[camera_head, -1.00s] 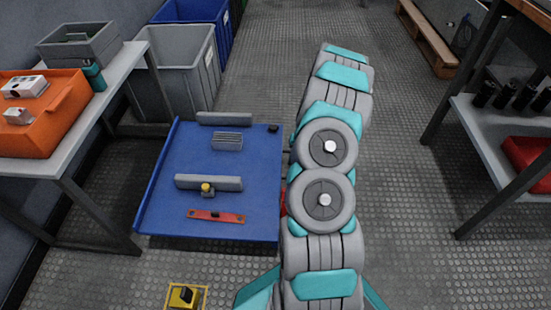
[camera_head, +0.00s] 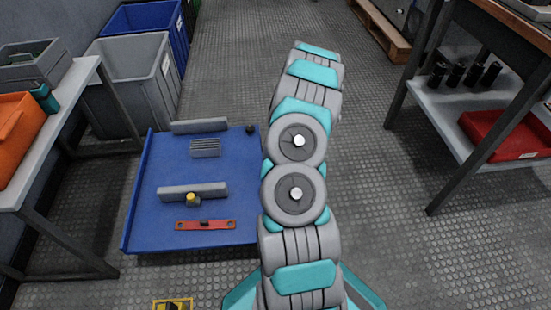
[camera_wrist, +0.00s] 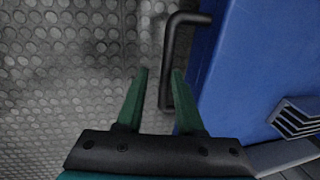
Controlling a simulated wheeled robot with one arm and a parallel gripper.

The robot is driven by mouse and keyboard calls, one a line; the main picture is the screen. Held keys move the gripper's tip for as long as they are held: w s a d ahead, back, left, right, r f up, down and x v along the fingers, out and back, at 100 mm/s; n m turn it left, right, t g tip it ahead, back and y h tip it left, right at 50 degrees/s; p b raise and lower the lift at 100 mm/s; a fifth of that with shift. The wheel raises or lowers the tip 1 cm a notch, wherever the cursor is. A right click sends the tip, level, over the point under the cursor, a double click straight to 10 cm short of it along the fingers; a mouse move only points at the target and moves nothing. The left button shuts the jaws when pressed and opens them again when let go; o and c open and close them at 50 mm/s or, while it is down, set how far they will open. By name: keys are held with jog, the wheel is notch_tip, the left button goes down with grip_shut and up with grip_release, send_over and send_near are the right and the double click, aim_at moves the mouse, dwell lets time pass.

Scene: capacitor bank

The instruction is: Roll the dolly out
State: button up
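The blue dolly (camera_head: 180,226) stands on the floor at the left in the head view, beside the left table. Its black bar handle (camera_wrist: 170,70) shows on its edge in the wrist view. My gripper (camera_wrist: 158,75) is open, its green fingers apart. The handle's long bar appears in the gap between the fingertips, close to the right finger, with space to the left finger. I cannot tell whether a finger touches it. In the head view my arm hides the gripper and the handle.
A grey table (camera_head: 52,215) stands left of the dolly, with grey and blue bins (camera_head: 137,85) behind. A yellow object (camera_head: 173,304) lies on the floor in front. A workbench (camera_head: 470,125) stands right. The floor between my arm and the workbench is clear.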

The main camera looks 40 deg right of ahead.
jog(key=shift+o, duration=0.9)
jog(key=shift+a+r, duration=0.1)
notch_tip(320, 180, up, 8)
jog(key=d, duration=0.1)
jog(key=shift+s+d+f+p, duration=0.15)
jog(key=shift+s+f+p, duration=0.1)
jog(key=shift+s+p, duration=0.15)
